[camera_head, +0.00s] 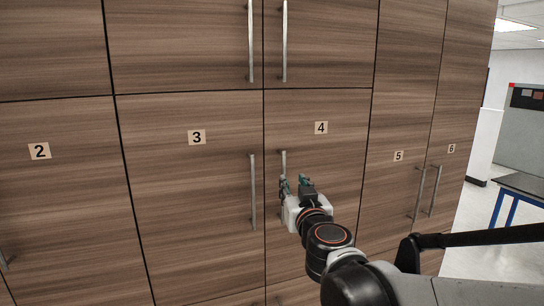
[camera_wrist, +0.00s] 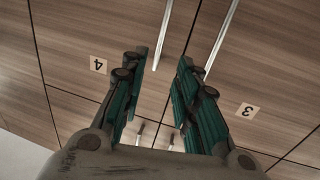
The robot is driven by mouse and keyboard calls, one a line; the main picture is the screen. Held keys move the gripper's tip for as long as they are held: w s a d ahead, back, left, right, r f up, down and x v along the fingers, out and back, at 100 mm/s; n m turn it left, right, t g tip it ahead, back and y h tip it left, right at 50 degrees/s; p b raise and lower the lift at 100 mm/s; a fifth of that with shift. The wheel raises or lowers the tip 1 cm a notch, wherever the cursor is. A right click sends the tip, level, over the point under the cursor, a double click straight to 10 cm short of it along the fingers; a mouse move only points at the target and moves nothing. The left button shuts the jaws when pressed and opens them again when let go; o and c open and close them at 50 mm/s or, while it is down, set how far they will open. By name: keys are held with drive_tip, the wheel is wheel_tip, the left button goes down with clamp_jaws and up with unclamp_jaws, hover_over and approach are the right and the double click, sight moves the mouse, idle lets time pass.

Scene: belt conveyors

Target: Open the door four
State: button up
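Door four (camera_head: 335,150) is a brown wood-grain cabinet door with a "4" label, and it is closed. Its vertical metal handle (camera_head: 283,163) is near its left edge, its lower part hidden behind my gripper. My gripper (camera_head: 292,182) is in front of this handle. In the wrist view my gripper (camera_wrist: 163,58) has its two teal-padded fingers apart and nothing gripped. In that upside-down view, the door-four handle (camera_wrist: 164,32) shows in line with the gap between the fingers. I cannot tell how far the fingertips are from it.
Door three (camera_head: 190,200) is closed on the left, its handle (camera_head: 252,192) close to my gripper. Doors two (camera_head: 50,210), five (camera_head: 395,180) and six (camera_head: 445,165) are closed. Upper doors have handles (camera_head: 284,40) above. A blue-legged table (camera_head: 520,187) stands far right.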

sight(284, 169)
drive_tip(key=w, duration=0.4)
drive_tip(key=w+p, duration=0.1)
drive_tip(key=w, duration=0.4)
drive_tip(key=w+a, duration=0.1)
drive_tip(key=w, duration=0.3)
drive_tip(key=shift+w, duration=0.4)
clamp_jaws()
